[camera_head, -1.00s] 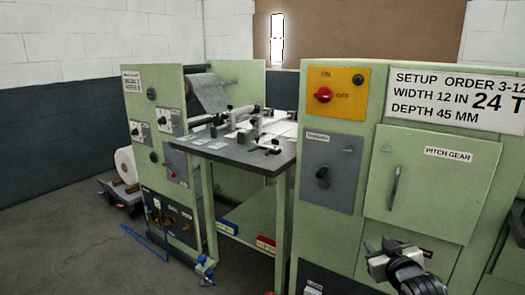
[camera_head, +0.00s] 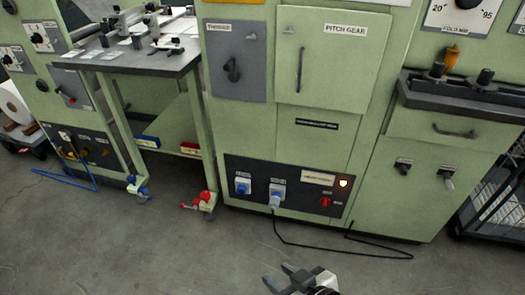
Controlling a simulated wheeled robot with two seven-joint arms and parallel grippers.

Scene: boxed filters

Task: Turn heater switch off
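A dark panel (camera_head: 290,188) sits low on the green machine. The white label plate (camera_head: 318,177) beside the lamp is too small to read, so I cannot confirm that this is the heater switch. My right gripper (camera_head: 279,277) shows at the bottom edge, in front of and below the panel. Its fingers are apart with nothing between them, and it is clear of the switch. My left gripper is not in view.
Two blue-and-white sockets fill the panel's left part; a plug (camera_head: 275,199) with a black cable (camera_head: 330,247) trails onto the floor. A drawer unit (camera_head: 450,130) is at right. The concrete floor in front is mostly clear.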

